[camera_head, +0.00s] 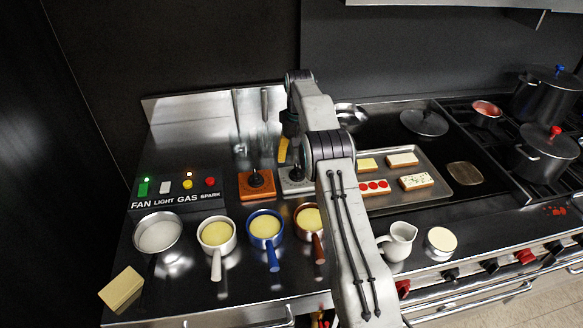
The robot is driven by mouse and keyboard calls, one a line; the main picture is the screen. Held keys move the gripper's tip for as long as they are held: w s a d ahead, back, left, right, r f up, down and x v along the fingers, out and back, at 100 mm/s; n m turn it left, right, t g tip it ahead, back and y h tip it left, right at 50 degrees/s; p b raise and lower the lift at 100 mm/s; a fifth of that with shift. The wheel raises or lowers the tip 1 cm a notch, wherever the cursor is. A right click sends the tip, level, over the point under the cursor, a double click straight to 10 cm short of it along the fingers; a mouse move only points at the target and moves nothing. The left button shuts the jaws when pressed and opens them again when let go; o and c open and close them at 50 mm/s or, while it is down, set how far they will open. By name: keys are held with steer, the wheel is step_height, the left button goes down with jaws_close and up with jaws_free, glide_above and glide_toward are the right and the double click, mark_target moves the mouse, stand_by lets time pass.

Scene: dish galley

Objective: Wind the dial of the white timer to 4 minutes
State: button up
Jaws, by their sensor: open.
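The white timer (290,188) is a pale square plate with a dark round dial on top, on the steel counter left of the baking tray. An orange timer (246,191) with a similar black dial stands just left of it. My gripper (295,167) points down over the white timer, close above or around its dial. It is open; I cannot tell whether its fingers touch the dial. My arm hides the right part of the white timer, and the dial's setting is too small to read.
A switch panel (178,190) is at left. A baking tray (437,195), a white jug (398,241) and dark pots (545,155) are at right.

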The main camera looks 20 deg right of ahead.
mark_target(298, 170)
steer(key=shift+f, duration=3.45)
steer(key=shift+c, duration=0.3)
steer(key=shift+s+f, duration=0.1)
steer(key=shift+f, duration=0.05)
steer(key=c, duration=1.2)
